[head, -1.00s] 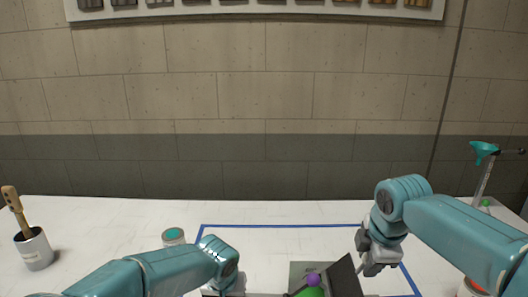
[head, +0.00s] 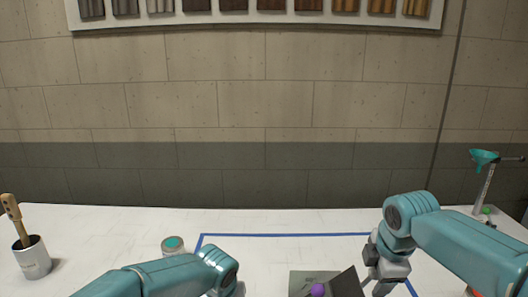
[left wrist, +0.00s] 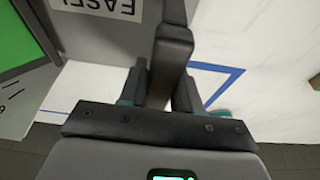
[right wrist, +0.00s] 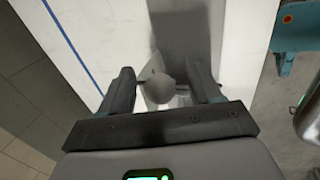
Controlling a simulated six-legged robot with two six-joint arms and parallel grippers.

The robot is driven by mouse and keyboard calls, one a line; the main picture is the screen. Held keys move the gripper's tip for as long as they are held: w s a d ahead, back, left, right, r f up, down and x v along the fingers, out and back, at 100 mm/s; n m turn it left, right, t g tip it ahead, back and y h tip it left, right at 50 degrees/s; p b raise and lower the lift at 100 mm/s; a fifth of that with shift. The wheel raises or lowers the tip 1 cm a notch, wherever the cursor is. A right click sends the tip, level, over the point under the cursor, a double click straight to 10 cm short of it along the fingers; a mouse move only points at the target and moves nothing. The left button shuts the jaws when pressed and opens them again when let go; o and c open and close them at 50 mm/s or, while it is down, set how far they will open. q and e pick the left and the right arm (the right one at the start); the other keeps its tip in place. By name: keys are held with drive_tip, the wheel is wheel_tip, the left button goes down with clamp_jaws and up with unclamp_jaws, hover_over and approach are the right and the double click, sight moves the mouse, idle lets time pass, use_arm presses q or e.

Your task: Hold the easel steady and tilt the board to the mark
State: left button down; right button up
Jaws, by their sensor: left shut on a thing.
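The easel's grey panel (head: 312,279) and dark tilted board (head: 347,284) show at the bottom edge of the head view, with a purple knob (head: 317,290). In the left wrist view my left gripper (left wrist: 160,95) is shut on a dark upright bar (left wrist: 170,50) beside a grey plate (left wrist: 88,40) lettered "EASEL". In the head view its fingers are out of frame. My right gripper (right wrist: 163,88) is open, with a grey ball knob (right wrist: 158,88) between its fingers and gaps on both sides. The mark cannot be made out for certain.
Blue tape (head: 285,235) outlines an area of the white table (head: 110,235). A can with a teal top (head: 172,245) stands behind my left arm. A cup with a brush (head: 32,257) is at far left, a teal funnel stand (head: 485,160) at far right.

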drive_tip(key=v, duration=1.2)
use_arm(q)
drive_tip(key=c, duration=0.7)
unclamp_jaws()
drive_tip(key=shift+d, duration=0.1)
drive_tip(key=shift+r, duration=0.1)
